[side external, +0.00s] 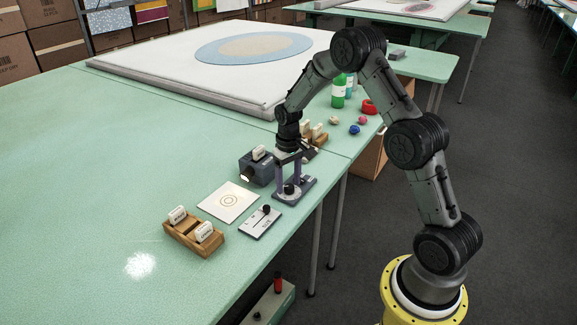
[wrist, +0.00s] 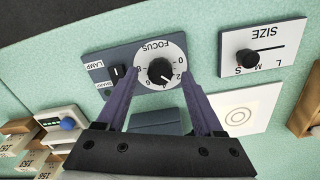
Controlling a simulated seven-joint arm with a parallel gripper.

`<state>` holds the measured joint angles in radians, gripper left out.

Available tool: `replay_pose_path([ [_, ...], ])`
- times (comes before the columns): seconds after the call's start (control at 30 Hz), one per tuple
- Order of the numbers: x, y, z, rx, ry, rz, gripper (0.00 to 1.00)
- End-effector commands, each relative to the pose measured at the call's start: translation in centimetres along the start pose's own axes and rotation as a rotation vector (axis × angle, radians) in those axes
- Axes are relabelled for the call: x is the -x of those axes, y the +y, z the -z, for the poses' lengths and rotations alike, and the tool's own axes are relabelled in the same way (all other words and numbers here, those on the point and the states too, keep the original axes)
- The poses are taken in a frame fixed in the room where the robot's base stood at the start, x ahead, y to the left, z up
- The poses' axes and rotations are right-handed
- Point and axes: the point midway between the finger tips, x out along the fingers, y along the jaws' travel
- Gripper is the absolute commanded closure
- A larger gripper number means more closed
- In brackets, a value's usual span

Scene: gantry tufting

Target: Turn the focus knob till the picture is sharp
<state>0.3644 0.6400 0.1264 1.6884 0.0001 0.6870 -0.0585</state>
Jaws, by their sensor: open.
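The black focus knob (wrist: 160,72) sits on a white dial marked FOCUS on a dark blue-grey panel (wrist: 95,71). The side external view also shows the knob (side external: 289,188). The numerals appear upside down in the wrist view, and the exact setting is hard to read. My gripper (wrist: 160,85) is open above the panel, one finger on each side of the knob, with visible gaps. The side external view shows my gripper (side external: 291,182) pointing down over it. The picture is a set of rings on a white card (side external: 212,206); its sharpness is hard to judge.
A blue-grey projector (side external: 256,169) stands left of the panel. A SIZE slider plate (side external: 252,225) lies in front. A wooden rack (side external: 190,240) with white tags stands nearer the camera. Bottles (side external: 338,92) and small coloured items are behind. The table's left part is clear.

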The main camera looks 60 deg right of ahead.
Motion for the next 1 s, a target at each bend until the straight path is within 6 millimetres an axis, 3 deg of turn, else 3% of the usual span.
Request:
replay_pose_path([
  [0.4, 8.4, 0.0, 0.1, 0.000, 0.007, 0.000, 0.31],
  [0.6, 11.7, 0.0, 0.1, 0.000, 0.004, 0.000, 0.31],
  [0.8, 13.1, 0.0, 0.0, 0.000, 0.002, 0.000, 0.31],
  [1.0, 13.2, 0.0, 0.0, 0.000, 0.001, 0.000, 0.31],
])
